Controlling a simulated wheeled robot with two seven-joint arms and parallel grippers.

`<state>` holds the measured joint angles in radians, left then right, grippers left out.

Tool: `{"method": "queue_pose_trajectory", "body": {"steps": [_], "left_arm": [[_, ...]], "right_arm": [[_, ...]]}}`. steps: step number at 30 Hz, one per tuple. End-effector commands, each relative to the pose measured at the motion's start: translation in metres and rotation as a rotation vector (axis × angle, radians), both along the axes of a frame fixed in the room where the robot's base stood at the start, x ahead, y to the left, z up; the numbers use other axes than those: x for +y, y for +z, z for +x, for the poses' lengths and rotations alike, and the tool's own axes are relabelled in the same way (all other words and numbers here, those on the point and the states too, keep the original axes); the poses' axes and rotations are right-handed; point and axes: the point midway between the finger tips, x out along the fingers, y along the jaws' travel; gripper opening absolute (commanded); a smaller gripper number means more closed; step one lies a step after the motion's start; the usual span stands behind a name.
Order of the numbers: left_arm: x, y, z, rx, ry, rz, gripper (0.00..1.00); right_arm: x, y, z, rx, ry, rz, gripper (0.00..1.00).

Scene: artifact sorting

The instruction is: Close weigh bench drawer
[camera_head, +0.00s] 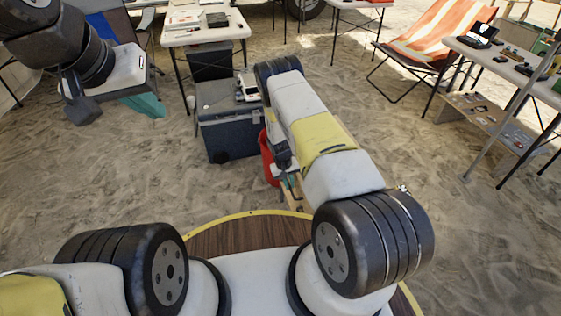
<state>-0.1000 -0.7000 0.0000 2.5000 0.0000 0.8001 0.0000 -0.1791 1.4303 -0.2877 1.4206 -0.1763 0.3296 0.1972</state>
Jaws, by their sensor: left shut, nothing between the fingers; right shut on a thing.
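No weigh bench drawer can be made out with certainty in this view. A white-topped table (205,36) stands at the back, left of centre, with papers and small items on it. My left gripper (80,108) hangs at the upper left, shut and empty, apart from the table. My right gripper (287,172) points down near the centre, beside a red bucket (268,160). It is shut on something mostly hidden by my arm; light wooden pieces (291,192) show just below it.
A dark grey cooler box (228,132) with a small white device (247,88) on its lid stands in front of the table. An orange striped deck chair (436,38) and a long table with small objects (520,68) are at the right. Sand between them is open.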

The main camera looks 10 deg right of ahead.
Motion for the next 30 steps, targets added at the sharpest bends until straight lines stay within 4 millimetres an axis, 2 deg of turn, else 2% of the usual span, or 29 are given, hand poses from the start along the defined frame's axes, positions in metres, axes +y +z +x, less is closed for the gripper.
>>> {"method": "queue_pose_trajectory", "body": {"steps": [1,3,4,14,17,23,30], "left_arm": [[0.0,0.0,0.0,0.0,0.0,0.0,0.0],[0.0,0.0,0.0,0.0,0.0,0.0,0.0],[0.0,0.0,0.0,0.0,0.0,0.0,0.0],[0.0,0.0,0.0,0.0,0.0,0.0,0.0],[0.0,0.0,0.0,0.0,0.0,0.0,0.0],[0.0,0.0,0.0,0.0,0.0,0.0,0.0],[0.0,0.0,0.0,0.0,0.0,0.0,0.0]], "right_arm": [[-0.007,0.001,0.001,-0.001,-0.002,-0.008,0.17],[-0.007,0.001,0.001,-0.002,-0.002,-0.008,0.3],[-0.006,0.001,0.001,-0.002,-0.002,-0.008,0.33],[-0.004,0.001,0.001,-0.001,-0.002,-0.008,0.33],[0.005,0.001,0.0,-0.002,0.001,-0.008,0.33],[0.041,0.0,-0.004,-0.001,0.004,-0.005,0.33],[0.05,0.05,-0.004,-0.004,0.0,-0.004,0.33]]}}
